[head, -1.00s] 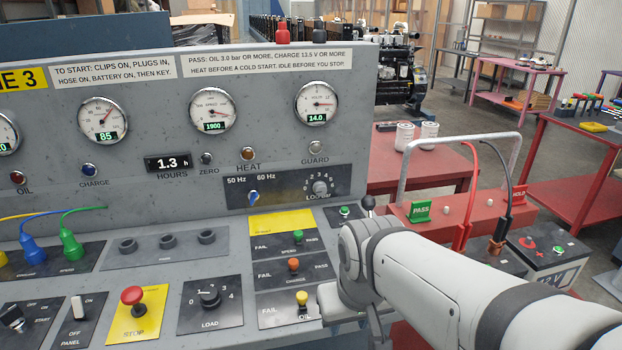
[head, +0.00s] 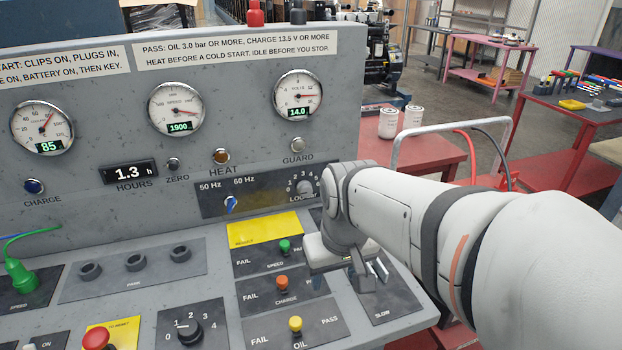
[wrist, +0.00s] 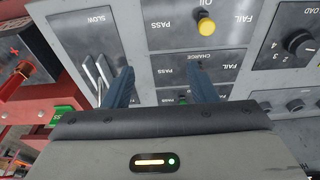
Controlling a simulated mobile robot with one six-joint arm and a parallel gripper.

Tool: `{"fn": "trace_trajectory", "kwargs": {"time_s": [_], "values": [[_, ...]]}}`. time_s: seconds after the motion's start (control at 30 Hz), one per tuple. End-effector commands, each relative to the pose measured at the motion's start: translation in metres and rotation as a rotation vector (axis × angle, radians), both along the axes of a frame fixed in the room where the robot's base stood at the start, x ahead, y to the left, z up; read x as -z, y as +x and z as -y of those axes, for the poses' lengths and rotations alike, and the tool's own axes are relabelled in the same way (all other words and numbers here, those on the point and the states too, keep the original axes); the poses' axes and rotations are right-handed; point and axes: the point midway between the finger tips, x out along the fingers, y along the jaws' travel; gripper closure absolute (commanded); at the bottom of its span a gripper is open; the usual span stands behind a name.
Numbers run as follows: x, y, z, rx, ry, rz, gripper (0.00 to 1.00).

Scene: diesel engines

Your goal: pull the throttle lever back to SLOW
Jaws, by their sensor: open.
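The throttle panel (head: 383,305), marked SLOW at its near end, lies at the right of the sloping console. Its pale metal slot rails (head: 378,270) show just right of my gripper; the far end and the lever's knob are hidden behind my arm. In the wrist view the same rails (wrist: 98,76) lie left of the left finger, below the SLOW mark. My gripper (wrist: 164,85) is open and empty, its two blue-grey fingers over the edge between the throttle panel and the PASS/FAIL switch panels. I cannot make out the lever itself clearly.
Green, orange (head: 282,282) and yellow (head: 295,323) toggle knobs stand just left of my gripper. The upright gauge panel (head: 240,90) rises behind; its speed gauge (head: 176,109) reads 1900. A red table (head: 440,160) with white canisters stands beyond.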

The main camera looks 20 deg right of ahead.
Motion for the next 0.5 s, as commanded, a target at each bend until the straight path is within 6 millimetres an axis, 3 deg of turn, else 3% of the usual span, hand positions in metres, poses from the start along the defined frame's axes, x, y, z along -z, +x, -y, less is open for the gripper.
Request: {"fn": "trace_trajectory", "kwargs": {"time_s": [0.1,0.3,0.5], "values": [[-0.02,0.042,0.023,-0.024,0.005,-0.055,0.48],[-0.039,0.111,0.077,-0.098,0.04,-0.14,0.48],[-0.041,0.149,0.121,-0.155,0.08,-0.185,0.48]]}}
